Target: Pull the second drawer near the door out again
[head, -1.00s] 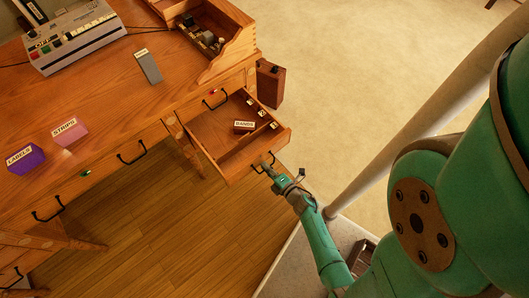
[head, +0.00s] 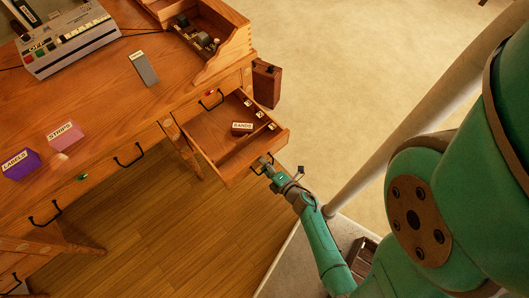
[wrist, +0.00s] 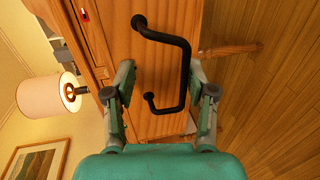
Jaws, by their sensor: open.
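A wooden drawer (head: 208,140) stands pulled out at the right end of the desk, with its inside showing. Its front (wrist: 160,118) fills the middle of the wrist view and carries a black bar handle (wrist: 184,62). My gripper (wrist: 161,88) is open, with one finger on each side of part of the handle. I cannot tell whether either finger touches it. In the head view my gripper (head: 265,167) is at the drawer's front, where it partly covers the handle.
The drawer holds a box labelled BANDS (head: 242,128) and small labelled items. A purple LABELS box (head: 20,164), a pink STRIPS box (head: 66,136) and a grey block (head: 144,69) are on the desk (head: 95,95). A brown case (head: 266,84) stands beyond the drawer.

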